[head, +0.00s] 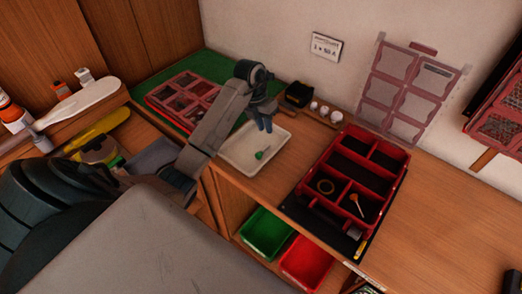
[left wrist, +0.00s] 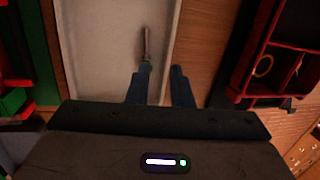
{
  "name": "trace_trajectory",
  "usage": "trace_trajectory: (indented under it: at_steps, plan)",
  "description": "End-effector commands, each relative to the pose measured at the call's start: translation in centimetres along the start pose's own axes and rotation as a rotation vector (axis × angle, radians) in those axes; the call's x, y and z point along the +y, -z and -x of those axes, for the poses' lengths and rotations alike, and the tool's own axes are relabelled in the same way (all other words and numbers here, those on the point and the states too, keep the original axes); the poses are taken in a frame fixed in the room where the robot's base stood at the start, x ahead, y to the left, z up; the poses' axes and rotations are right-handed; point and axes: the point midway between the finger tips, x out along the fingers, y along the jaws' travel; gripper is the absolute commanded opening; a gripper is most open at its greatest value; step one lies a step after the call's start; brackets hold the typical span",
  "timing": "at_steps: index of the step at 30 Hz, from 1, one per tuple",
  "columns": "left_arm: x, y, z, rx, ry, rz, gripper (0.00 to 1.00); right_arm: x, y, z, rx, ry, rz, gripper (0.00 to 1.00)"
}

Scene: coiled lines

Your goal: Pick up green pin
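The green pin (head: 262,153) lies in the shallow white tray (head: 240,160) in the middle of the head view. My left gripper (head: 264,122) hangs above the far part of that tray, with the pin below it and apart from it. In the left wrist view its two blue fingers (left wrist: 161,82) stand apart with nothing seen between them. My right gripper is not in view.
A red compartment tray (head: 383,181) to the right holds a yellow ring (head: 325,186) and an orange-tipped piece (head: 356,204). Green (head: 266,234) and red (head: 306,262) bins sit below the front edge. Another red divided tray (head: 184,100) lies on a green mat. White cups (head: 325,111) stand behind.

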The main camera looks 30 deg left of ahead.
Motion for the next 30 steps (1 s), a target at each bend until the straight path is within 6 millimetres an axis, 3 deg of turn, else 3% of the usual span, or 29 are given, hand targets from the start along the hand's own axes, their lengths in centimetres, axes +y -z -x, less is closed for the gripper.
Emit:
trace_trajectory:
  at_steps: [3, 7, 16, 28, 30]
  plan:
    - [1.4, 0.6, 0.6, 0.061, -0.055, 0.028, 0.2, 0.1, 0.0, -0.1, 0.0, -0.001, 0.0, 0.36]
    - [1.8, 0.8, 0.0, 0.08, -0.07, 0.037, 0.2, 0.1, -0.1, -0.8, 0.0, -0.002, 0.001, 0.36]
    - [2.0, 1.1, -3.8, 0.078, -0.068, 0.035, 0.2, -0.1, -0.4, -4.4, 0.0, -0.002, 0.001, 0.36]
    - [2.1, 1.3, -7.0, 0.078, -0.066, 0.034, 0.2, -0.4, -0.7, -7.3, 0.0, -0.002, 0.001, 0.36]
    - [1.9, 1.3, -7.0, 0.081, -0.065, 0.035, 0.2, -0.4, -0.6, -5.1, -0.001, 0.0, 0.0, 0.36]
